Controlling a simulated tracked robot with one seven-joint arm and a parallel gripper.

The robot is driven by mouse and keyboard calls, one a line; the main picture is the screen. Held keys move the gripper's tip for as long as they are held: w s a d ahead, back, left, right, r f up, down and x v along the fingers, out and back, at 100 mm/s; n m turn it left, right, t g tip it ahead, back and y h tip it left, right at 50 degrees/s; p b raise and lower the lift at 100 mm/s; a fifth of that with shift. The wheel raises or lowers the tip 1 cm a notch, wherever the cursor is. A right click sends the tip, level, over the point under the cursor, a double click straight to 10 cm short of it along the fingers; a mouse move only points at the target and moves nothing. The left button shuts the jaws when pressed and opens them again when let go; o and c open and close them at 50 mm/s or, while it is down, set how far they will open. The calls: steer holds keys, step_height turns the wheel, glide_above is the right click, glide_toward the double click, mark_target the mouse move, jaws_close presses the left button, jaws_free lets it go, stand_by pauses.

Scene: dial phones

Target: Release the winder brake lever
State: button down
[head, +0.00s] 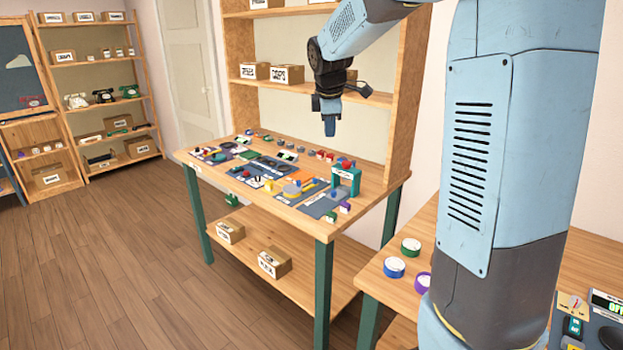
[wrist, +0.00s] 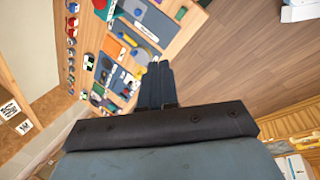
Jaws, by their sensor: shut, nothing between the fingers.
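My gripper (head: 330,130) hangs pointing down above the back right part of the wooden workbench (head: 200,160), clear of everything on it. Its two fingers (wrist: 157,68) are together and empty in the wrist view. The bench top carries several small dark panels with coloured parts. One panel near the right end has a round grey part and a yellow strip (head: 313,186); it may be the winder, but I cannot tell. I cannot make out the brake lever or its position in either view.
A teal frame (head: 346,178) stands upright at the bench's right end. Shelves with labelled boxes (head: 287,74) rise behind the bench. A second table at the right holds tape-like rolls (head: 394,267). The wooden floor (head: 120,270) at left is clear.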

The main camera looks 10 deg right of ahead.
steer(key=w+a+f+n, duration=0.2)
steer(key=w+f+n, duration=0.4)
steer(key=w+f, duration=0.4)
steer(key=w+a+f+n+h, duration=0.1)
steer(key=w+f+n, duration=0.5)
steer(key=w+f, duration=0.4)
steer(key=w, duration=0.2)
steer(key=shift+w+a+g, duration=0.35)
steer(key=shift+a+g, duration=0.05)
steer(key=shift+f, duration=0.15)
glide_toward(313, 185)
steer(key=f, duration=0.1)
steer(key=s+a+f, duration=0.1)
steer(key=f, duration=0.1)
steer(key=s+a+f, duration=0.1)
steer(key=shift+f, duration=0.2)
steer(key=shift+w+d+f, duration=0.15)
steer(key=shift+w+d, duration=0.85)
steer(key=shift+w, duration=0.2)
steer(key=shift+w+d, duration=0.3)
steer(key=shift+w, duration=0.15)
